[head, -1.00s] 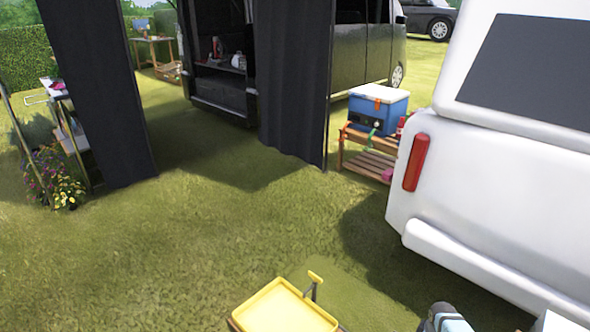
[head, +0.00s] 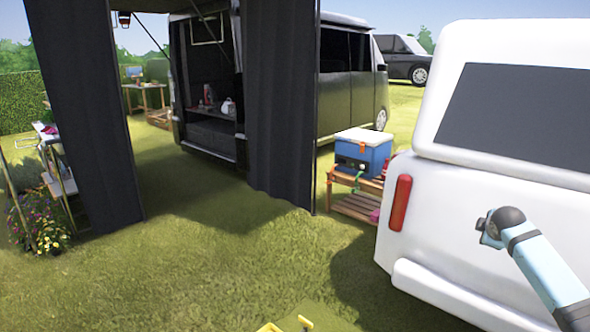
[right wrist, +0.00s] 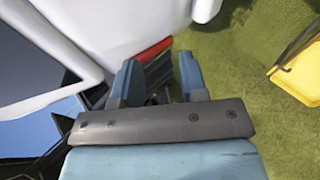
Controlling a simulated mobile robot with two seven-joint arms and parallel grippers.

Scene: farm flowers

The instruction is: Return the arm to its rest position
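My right arm (head: 540,265) shows at the right of the head view, raised in front of the white vehicle (head: 455,210). In the right wrist view, the two blue fingers of my right gripper (right wrist: 158,72) stand apart with nothing held between them. Beyond them are the white vehicle body and its red tail light (right wrist: 153,50). My left arm and gripper are not in view.
A yellow tray cart (head: 270,327) is cut off at the bottom edge; it also shows in the right wrist view (right wrist: 300,75). A blue cooler (head: 362,155) stands on a wooden rack (head: 355,207). Dark curtains (head: 281,110) hang ahead. Open grass lies between.

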